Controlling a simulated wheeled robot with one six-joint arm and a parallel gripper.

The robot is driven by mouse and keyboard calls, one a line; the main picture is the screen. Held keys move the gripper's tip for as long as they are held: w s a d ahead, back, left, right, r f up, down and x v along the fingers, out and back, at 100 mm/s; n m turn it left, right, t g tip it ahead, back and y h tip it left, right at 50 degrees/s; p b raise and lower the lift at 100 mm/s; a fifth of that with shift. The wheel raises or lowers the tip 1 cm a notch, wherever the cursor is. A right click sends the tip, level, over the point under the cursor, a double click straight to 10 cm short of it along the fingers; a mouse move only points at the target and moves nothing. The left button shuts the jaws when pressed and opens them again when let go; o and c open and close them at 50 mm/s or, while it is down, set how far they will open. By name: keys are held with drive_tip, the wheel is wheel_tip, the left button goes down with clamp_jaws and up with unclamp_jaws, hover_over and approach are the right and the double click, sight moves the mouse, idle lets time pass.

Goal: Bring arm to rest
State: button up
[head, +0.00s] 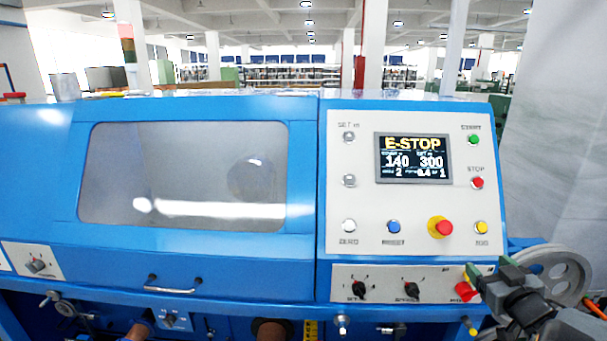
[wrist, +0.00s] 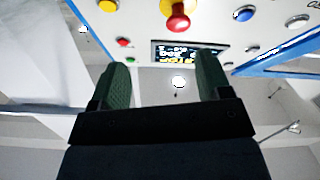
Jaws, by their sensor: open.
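My gripper (head: 488,274) is at the lower right in the head view, in front of the right end of the blue machine's lower control strip. Its dark arm comes in from the lower right corner. In the wrist view my gripper (wrist: 163,78) shows two green finger pads spread apart with nothing between them. The control panel (head: 360,215) shows upside down in the wrist view. Its red emergency-stop button (head: 440,228) on a yellow base also shows there (wrist: 177,17), beyond the fingers and apart from them. The display (head: 413,158) reads E-STOP.
A red switch (head: 466,291) on the lower strip (head: 385,285) is close to my gripper. A grey pulley wheel (head: 556,272) stands just right of it. The blue cover (head: 190,260) with its window and handle is at the left. A pale curtain (head: 555,150) hangs at the right.

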drive_tip(key=s+d+f+m+g+h, duration=0.5)
drive_tip(key=d+f+g+h, duration=0.1)
drive_tip(key=g, duration=0.1)
drive_tip(key=s+a+f+m+g, duration=0.1)
drive_tip(key=a+f+m+g, duration=0.1)
drive_tip(key=a+g, duration=0.2)
drive_tip(key=s+a+n+g+y, duration=0.2)
drive_tip(key=a+n+y, duration=0.3)
drive_tip(key=a, duration=2.5)
drive_tip(key=s+y, duration=0.1)
drive_tip(key=y, duration=0.2)
drive_tip(key=shift+s+a+n, duration=0.2)
drive_tip(key=shift+n, duration=0.2)
